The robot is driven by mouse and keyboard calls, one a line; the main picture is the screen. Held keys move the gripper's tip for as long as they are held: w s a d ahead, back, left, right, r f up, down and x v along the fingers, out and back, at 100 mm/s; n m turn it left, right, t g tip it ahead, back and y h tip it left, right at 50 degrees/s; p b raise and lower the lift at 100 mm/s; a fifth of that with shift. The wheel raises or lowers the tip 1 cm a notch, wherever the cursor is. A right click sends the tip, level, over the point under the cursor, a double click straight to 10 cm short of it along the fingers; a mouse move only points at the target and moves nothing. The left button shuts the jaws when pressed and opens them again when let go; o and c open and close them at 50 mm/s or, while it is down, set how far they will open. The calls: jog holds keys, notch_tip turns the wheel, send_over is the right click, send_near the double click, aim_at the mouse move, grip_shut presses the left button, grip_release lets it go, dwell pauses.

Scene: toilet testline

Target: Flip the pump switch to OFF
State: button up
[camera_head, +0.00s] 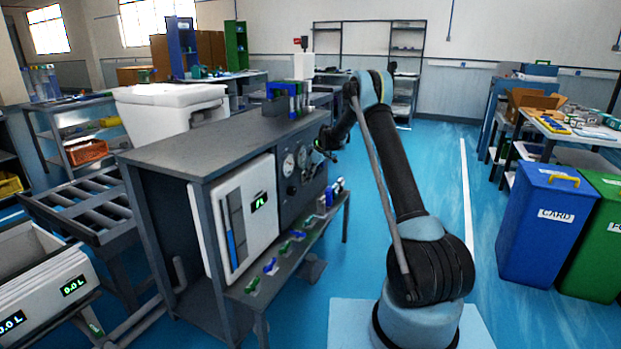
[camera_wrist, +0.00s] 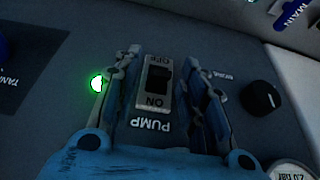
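The pump switch (camera_wrist: 158,82) is a dark rocker in a light plate, seen upside down in the wrist view. The plate reads OFF at its top end and ON at its lower end, with PUMP (camera_wrist: 151,124) printed below. I cannot tell clearly which way the rocker is tilted. My gripper (camera_wrist: 162,60) is open, one blue-and-grey finger on each side of the switch plate; contact cannot be told. In the head view my gripper (camera_head: 326,149) is at the dark gauge panel (camera_head: 287,191) of the test bench, and the switch cannot be made out there.
A lit green lamp (camera_wrist: 97,82) is beside the left finger and a black knob (camera_wrist: 261,97) is to the right. In the head view, gauges (camera_head: 289,165) are on the panel, and a shelf with colored-handled valves (camera_head: 270,266) runs below.

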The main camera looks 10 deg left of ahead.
grip_shut()
jog(key=shift+d, duration=0.1)
jog(key=shift+s+d+f+t+y, duration=0.15)
jog(key=shift+f+t+y, duration=0.55)
jog(key=shift+y, duration=1.05)
jog(key=shift+d+f+t+y, duration=0.3)
jog(key=shift+f+t+y, duration=0.3)
jog(key=shift+y, duration=1.1)
jog(key=shift+s+d+f+t+y, duration=0.15)
jog(key=shift+f+t+y, duration=0.55)
jog(key=shift+y, duration=1.05)
jog(key=shift+w, duration=0.1)
grip_release()
jog(key=shift+a, duration=0.1)
